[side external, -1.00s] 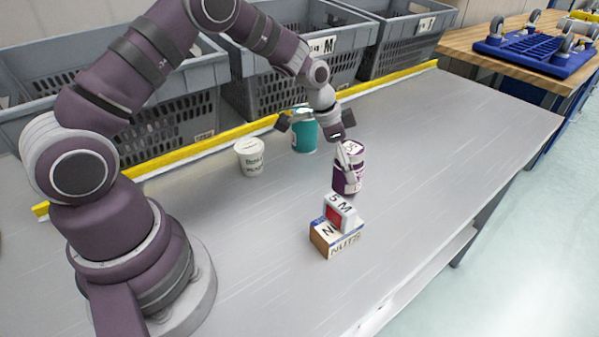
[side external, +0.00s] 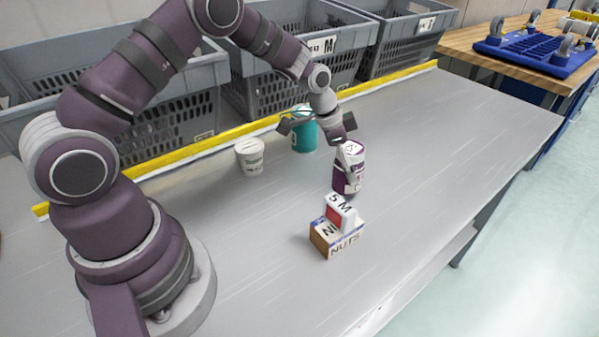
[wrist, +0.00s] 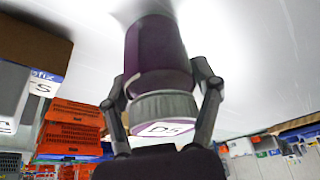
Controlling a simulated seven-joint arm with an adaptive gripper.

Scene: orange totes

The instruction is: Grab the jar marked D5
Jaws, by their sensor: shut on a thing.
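The jar, purple with a pale label and a lid, stands on the grey table in the side view (side external: 348,172). In the wrist view the jar (wrist: 158,52) shows upside down, and its lid (wrist: 164,128) reads D5. My gripper (side external: 348,146) is at the jar's top. In the wrist view my gripper (wrist: 164,92) has one finger on each side of the jar, closed on it near the lid. I cannot tell whether the jar's base touches the table.
A NUTS box (side external: 338,238) with a small red and white block (side external: 340,212) on it stands just in front. A white tub (side external: 250,157) and a teal container (side external: 304,135) stand behind to the left. Grey crates (side external: 160,120) line the back; the table's right side is clear.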

